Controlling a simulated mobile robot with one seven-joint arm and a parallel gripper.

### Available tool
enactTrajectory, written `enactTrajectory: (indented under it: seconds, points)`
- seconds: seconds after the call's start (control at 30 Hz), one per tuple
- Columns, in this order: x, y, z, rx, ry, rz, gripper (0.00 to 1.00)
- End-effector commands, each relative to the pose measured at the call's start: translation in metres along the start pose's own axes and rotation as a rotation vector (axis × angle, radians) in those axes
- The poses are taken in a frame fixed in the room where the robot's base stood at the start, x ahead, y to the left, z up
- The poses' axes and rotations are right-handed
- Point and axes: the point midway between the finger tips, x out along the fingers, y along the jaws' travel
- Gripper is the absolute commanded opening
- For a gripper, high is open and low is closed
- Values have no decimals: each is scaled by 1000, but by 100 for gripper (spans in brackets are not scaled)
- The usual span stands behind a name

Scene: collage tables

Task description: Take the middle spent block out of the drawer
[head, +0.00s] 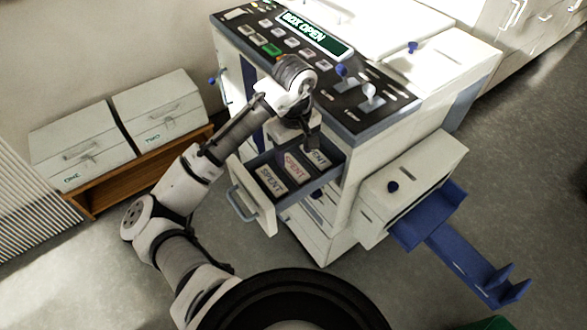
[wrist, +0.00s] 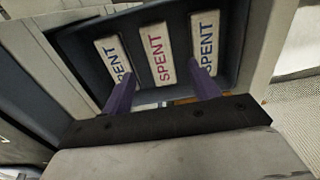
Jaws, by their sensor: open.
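The drawer (head: 262,208) is pulled out of the white machine, and its dark tray also shows in the wrist view (wrist: 236,62). Three white blocks marked SPENT lie side by side in it. The middle spent block (head: 296,168) has red lettering and shows whole in the wrist view (wrist: 157,52). The outer blocks (head: 270,181) (wrist: 205,40) have dark blue lettering. My gripper (head: 308,143) is over the drawer's inner end. In the wrist view its two purple fingers (wrist: 163,92) are apart and empty, each overlapping an outer block; contact cannot be told.
The machine's button panel (head: 283,55) stands just behind my arm, with a lit sign reading BOX OPEN (head: 315,35). A blue chute (head: 468,255) sticks out at right. Two white boxes (head: 82,146) (head: 160,108) stand on a wooden bench at left.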

Motion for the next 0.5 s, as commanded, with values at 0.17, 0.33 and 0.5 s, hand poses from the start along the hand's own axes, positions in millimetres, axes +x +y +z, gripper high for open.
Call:
enactTrajectory:
  seconds: [0.17, 0.33, 0.5]
  points:
    - [10, 0, 0, -1, -1, 2, 60]
    - [31, 0, 1, -1, -4, 2, 60]
    - [51, -1, -1, -2, 0, 0, 60]
